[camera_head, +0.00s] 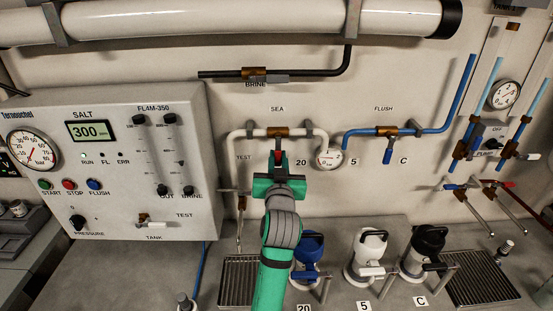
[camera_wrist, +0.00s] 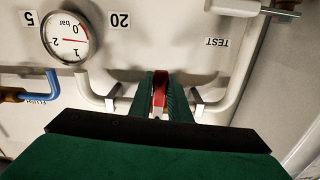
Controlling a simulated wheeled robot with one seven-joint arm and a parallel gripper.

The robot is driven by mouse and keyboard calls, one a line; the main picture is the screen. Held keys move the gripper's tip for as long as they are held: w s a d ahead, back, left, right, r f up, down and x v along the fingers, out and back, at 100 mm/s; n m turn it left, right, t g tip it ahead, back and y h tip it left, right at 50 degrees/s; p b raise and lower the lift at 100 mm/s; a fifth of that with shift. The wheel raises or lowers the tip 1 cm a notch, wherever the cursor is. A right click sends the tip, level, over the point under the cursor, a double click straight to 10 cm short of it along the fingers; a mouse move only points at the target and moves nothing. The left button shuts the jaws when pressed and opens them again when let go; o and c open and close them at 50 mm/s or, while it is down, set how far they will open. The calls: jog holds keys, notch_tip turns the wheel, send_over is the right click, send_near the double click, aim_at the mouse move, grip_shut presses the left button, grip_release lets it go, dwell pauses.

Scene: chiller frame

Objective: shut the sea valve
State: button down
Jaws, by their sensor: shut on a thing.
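The sea valve (camera_head: 278,132) is a brass body on the white pipe under the SEA label. Its red handle (camera_wrist: 159,90) shows between my fingers in the wrist view. In the head view a little red shows just below the brass body, so the handle appears to hang down, across the pipe. My gripper (camera_head: 277,163) is right below the valve, shut on the red handle. The green fingers also show in the wrist view (camera_wrist: 162,98), one on each side of the handle. Most of the handle is hidden by the fingers.
A round pressure gauge (camera_head: 329,157) sits close right of my gripper. The flush valve (camera_head: 388,132), with a blue handle hanging down, is further right. The brine valve (camera_head: 254,75) is above. A blue jug (camera_head: 309,246) and a white jug (camera_head: 369,250) stand below.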

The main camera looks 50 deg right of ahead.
jog(key=shift+w+a+r, duration=0.4)
jog(key=shift+r, duration=0.05)
jog(key=c, duration=1.7)
grip_release()
jog(key=shift+s+d+f, duration=0.1)
jog(key=shift+f, duration=0.05)
jog(key=shift+s+f, duration=0.1)
jog(key=v, duration=1)
jog(key=shift+s+a, duration=0.15)
jog(key=shift+a, duration=0.1)
jog(key=shift+s, duration=0.1)
